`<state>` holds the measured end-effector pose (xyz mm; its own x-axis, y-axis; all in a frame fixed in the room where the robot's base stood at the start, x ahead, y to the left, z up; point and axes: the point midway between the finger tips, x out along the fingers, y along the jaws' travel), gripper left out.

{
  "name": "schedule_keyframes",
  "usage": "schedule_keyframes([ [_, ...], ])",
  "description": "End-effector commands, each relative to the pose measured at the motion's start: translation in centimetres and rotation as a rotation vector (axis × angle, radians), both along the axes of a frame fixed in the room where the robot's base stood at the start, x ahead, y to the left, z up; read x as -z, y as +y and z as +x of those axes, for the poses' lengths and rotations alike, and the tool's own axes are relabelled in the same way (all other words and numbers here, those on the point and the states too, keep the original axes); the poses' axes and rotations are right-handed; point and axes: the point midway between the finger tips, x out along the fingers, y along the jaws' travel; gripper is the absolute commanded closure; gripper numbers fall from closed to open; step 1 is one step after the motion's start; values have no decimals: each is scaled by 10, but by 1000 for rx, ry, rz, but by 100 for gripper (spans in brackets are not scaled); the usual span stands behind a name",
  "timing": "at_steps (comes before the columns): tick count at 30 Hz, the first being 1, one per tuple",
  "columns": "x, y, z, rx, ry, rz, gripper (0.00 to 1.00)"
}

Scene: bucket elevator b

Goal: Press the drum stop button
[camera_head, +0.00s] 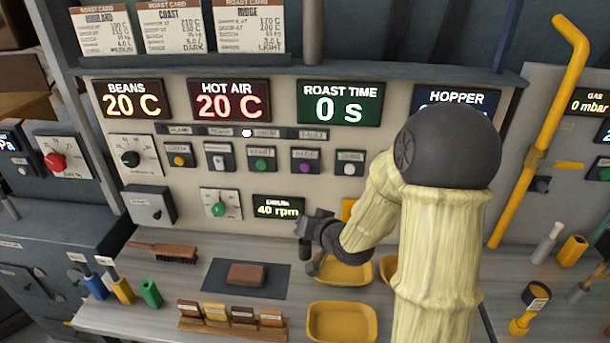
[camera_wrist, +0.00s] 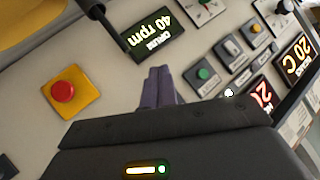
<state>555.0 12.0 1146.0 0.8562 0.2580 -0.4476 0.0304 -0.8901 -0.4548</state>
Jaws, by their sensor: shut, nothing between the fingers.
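A purple button (camera_head: 305,168) sits in the button row on the beige panel, under a small label that seems to read STOP. A green button (camera_head: 261,165), whose label seems to read START, is to its left; it also shows in the wrist view (camera_wrist: 203,74). My gripper (camera_head: 304,236) is in front of the panel, below the button row and right of the drum display (camera_head: 278,207). In the wrist view its fingers (camera_wrist: 158,74) are together and empty. The purple button is not visible there, likely hidden behind the fingers or hand. I cannot tell any contact.
A red mushroom button on a yellow plate (camera_wrist: 62,92) is on the panel in the wrist view. A green knob (camera_head: 218,209) is left of the drum display. Yellow trays (camera_head: 342,322), a brush (camera_head: 162,252) and a brown block (camera_head: 246,275) lie on the counter below.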

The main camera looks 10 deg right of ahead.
Motion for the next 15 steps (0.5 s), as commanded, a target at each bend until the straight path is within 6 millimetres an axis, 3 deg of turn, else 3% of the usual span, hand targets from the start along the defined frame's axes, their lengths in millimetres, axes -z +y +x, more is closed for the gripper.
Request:
schedule_keyframes([
  [1,4,0,9,-1,-52,76,100],
  [6,-15,4,29,-36,-254,373,100],
  [10,-33,0,32,-70,-377,577,100],
  [15,-47,-3,30,-99,-450,700,100],
])
